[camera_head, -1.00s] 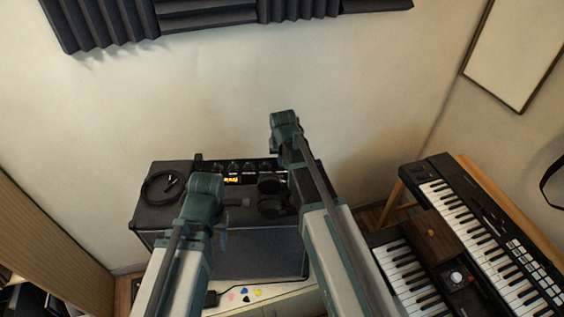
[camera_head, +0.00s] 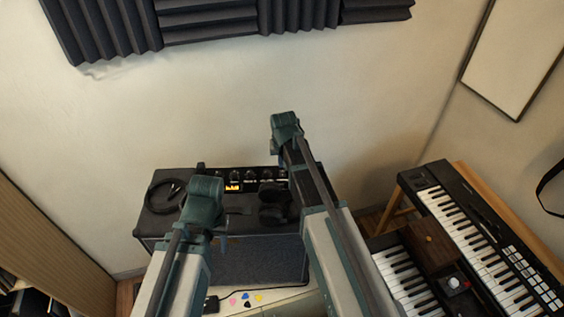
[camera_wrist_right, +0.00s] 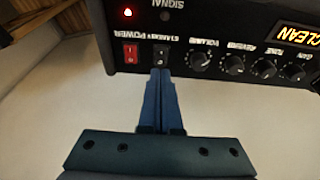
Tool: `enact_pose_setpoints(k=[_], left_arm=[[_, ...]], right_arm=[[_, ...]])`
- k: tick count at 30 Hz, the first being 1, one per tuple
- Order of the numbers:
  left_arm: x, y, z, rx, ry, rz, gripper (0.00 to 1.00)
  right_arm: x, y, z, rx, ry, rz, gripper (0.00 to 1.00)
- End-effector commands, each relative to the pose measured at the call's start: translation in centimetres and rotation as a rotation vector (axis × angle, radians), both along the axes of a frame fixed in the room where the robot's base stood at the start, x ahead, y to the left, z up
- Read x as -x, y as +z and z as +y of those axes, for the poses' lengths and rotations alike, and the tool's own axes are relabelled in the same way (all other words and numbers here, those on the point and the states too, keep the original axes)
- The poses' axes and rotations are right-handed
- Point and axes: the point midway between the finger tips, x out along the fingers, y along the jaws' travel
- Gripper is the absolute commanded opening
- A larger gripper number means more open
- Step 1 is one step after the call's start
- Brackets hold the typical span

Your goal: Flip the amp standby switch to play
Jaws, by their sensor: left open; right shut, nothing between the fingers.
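The amp (camera_head: 262,258) stands against the wall in the head view, with an amber display on its control panel (camera_head: 230,176). In the right wrist view the panel appears upside down. The black standby switch (camera_wrist_right: 162,51) sits beside the red power switch (camera_wrist_right: 130,54). My right gripper (camera_wrist_right: 161,72) is shut and empty, its tips at the lower edge of the standby switch; whether they touch it I cannot tell. They partly cover the switch, and its position is unclear. My left gripper (camera_head: 222,241) is open in front of the amp, mostly hidden by its own arm.
Headphones (camera_head: 274,206) and a coiled cable (camera_head: 166,195) lie on the amp top. Several coloured picks (camera_head: 246,298) lie on a light surface in front. Keyboards (camera_head: 480,235) stand at the right. A row of knobs (camera_wrist_right: 200,61) runs beside the switches; a red lamp (camera_wrist_right: 127,12) is lit.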

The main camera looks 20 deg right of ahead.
Motion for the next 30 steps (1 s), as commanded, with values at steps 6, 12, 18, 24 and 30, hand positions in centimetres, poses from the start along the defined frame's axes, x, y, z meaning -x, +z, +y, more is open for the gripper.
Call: enact_pose_setpoints(k=[6,12,18,24,30], left_arm=[[0.0,4.1,0.0,0.001,0.004,0.0,0.5],[0.0,7.2,0.0,0.0,0.002,0.002,0.5],[0.1,9.7,0.0,0.0,0.001,0.003,0.5],[0.1,10.3,0.0,0.001,0.003,0.004,0.5],[0.1,10.2,0.0,0.001,0.004,0.003,0.5]], right_arm=[[1.3,4.1,0.1,0.0,0.001,0.0,0.0],[3.0,7.2,0.5,0.0,0.001,0.0,0.0],[4.5,9.7,0.8,0.0,0.001,0.0,0.0],[5.0,10.3,0.9,0.0,0.0,0.0,0.0],[4.9,10.2,0.9,0.0,0.0,0.0,0.0]])
